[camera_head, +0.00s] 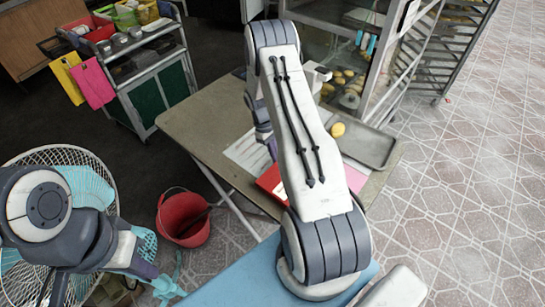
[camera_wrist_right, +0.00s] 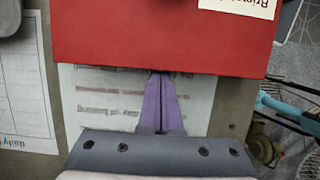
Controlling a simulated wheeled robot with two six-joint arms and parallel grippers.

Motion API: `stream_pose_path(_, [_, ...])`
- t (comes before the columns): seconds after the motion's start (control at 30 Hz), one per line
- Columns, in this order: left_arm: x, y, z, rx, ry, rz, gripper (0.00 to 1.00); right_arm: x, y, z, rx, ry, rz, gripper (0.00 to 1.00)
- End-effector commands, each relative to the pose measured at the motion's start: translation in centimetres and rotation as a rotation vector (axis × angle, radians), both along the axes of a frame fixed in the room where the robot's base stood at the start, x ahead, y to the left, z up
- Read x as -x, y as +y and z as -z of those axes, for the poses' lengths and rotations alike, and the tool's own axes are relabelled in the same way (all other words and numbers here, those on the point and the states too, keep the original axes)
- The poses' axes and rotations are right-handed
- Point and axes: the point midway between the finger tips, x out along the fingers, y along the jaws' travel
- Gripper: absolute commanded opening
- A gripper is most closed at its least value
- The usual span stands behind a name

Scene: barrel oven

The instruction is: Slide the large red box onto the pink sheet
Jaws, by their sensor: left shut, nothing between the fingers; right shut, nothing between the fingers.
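The large red box (camera_head: 271,182) lies on the table, partly hidden behind my right arm. In the right wrist view the red box (camera_wrist_right: 150,38) fills the top, with a pale label at its right. My right gripper (camera_wrist_right: 160,76) is shut and empty, its purple fingertips at the box's near edge; I cannot tell whether they touch. In the head view my right gripper (camera_head: 272,148) is partly covered by the arm. The pink sheet (camera_head: 355,179) shows right of the arm, mostly hidden. My left gripper (camera_head: 147,268) is shut, low on the left, away from the table.
A printed white sheet (camera_wrist_right: 195,105) lies under my right fingers, and another (camera_wrist_right: 22,100) lies left. A grey tray (camera_head: 372,148) and a yellow item (camera_head: 338,130) are at the table's right. A red bucket (camera_head: 183,218) and fan (camera_head: 62,158) stand left of the table (camera_head: 195,120).

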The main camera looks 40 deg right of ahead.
Motion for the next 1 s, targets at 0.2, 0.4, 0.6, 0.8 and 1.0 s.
stream_pose_path(0.2, [0.0,0.0,0.0,0.0,0.0,0.0,0.0,0.1,0.0,0.0,-0.001,0.002,0.0,0.0])
stream_pose_path(0.4, [0.0,0.0,-0.3,0.0,0.0,0.0,0.0,0.6,-0.1,-0.1,0.0,0.003,0.0,0.0])
stream_pose_path(0.6, [0.0,0.0,-0.6,0.0,0.0,0.0,0.0,1.6,-0.4,-0.1,0.0,0.003,0.001,0.0])
stream_pose_path(0.8, [0.0,0.0,-1.0,0.0,0.0,0.0,0.0,2.6,-0.6,-0.1,-0.001,0.003,0.002,0.0])
stream_pose_path(1.0, [0.0,0.0,-1.2,0.0,0.0,0.0,0.0,3.5,-0.8,0.0,0.0,0.003,0.0,0.0])
